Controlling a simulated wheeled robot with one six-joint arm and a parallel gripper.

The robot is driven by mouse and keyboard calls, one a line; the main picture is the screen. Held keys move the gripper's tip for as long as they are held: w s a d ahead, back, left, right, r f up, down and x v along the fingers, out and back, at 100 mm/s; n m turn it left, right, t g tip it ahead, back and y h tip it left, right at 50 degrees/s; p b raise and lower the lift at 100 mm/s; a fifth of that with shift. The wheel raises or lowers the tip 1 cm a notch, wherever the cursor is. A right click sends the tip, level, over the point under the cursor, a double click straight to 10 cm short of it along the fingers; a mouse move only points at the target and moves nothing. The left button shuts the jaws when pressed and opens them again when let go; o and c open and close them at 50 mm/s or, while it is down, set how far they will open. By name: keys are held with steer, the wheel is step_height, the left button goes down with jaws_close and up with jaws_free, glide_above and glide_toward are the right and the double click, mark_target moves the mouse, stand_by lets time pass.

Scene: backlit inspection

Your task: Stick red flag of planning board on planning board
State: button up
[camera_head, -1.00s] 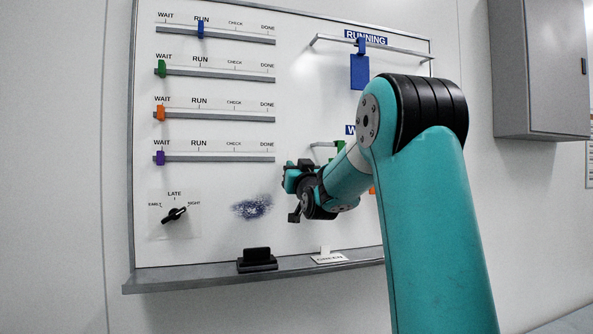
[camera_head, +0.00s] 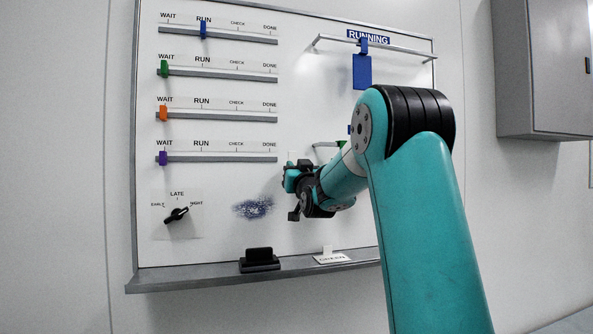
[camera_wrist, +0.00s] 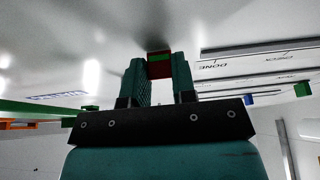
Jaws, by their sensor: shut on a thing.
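The planning board (camera_head: 225,226) is a white wall board with a grey frame, filling the left and middle of the head view. My gripper (camera_head: 293,197) is in front of its lower middle, right of a dark blue smudge. In the wrist view my gripper (camera_wrist: 159,68) is shut on a small dark red piece with a green strip, which I take as the red flag (camera_wrist: 159,73). The flag sits between the fingertips, close to the white board surface. Whether it touches the board I cannot tell. In the head view the flag cannot be made out.
Slider rails with coloured tabs (camera_head: 203,30) run along the board's left. A blue card (camera_head: 362,72) hangs from the upper right rail (camera_head: 400,47). A black eraser (camera_head: 259,260) and a white tag (camera_head: 332,258) rest on the bottom ledge (camera_head: 200,280). A grey cabinet (camera_head: 545,70) hangs right.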

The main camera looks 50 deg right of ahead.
steer(key=o, duration=0.8)
steer(key=shift+b+v, duration=4.6)
steer(key=shift+v, duration=4.1)
steer(key=shift+w, duration=0.1)
